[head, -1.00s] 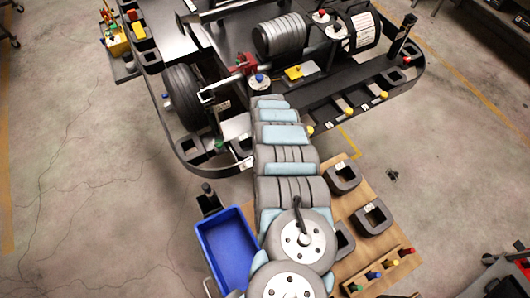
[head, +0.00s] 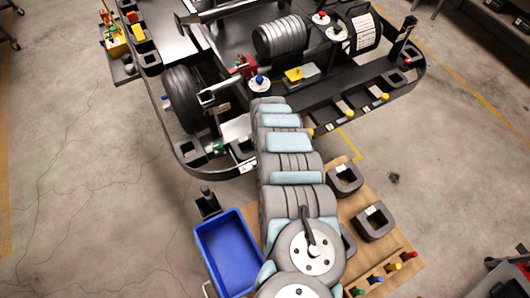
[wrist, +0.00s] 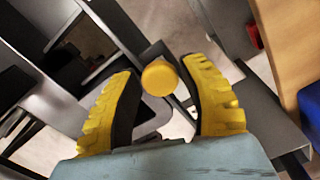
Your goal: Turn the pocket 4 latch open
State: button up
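In the wrist view, a round yellow knob (wrist: 160,78) shows between the fingertips of my gripper (wrist: 160,72). The two ribbed yellow fingers with dark inner pads are apart, with narrow gaps seen beside the knob. I cannot tell how far the knob lies beyond the tips. In the head view my arm covers the gripper. Yellow-tipped latches (head: 348,113) and (head: 384,97) stand along the kart's front rail; no pocket numbers are readable, so I cannot tell which is pocket 4.
The dark kart frame (head: 400,85) surrounds the rail. A blue bin (head: 228,250) stands at lower centre-left. A cardboard sheet (head: 350,205) carries dark square blocks (head: 372,222) and several coloured latches (head: 378,277). Bare floor lies to the left and right.

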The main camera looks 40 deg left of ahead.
jog(key=shift+o, duration=1)
jog(key=shift+r, duration=0.1)
notch_tip(320, 180, up, 12)
dwell(0.5)
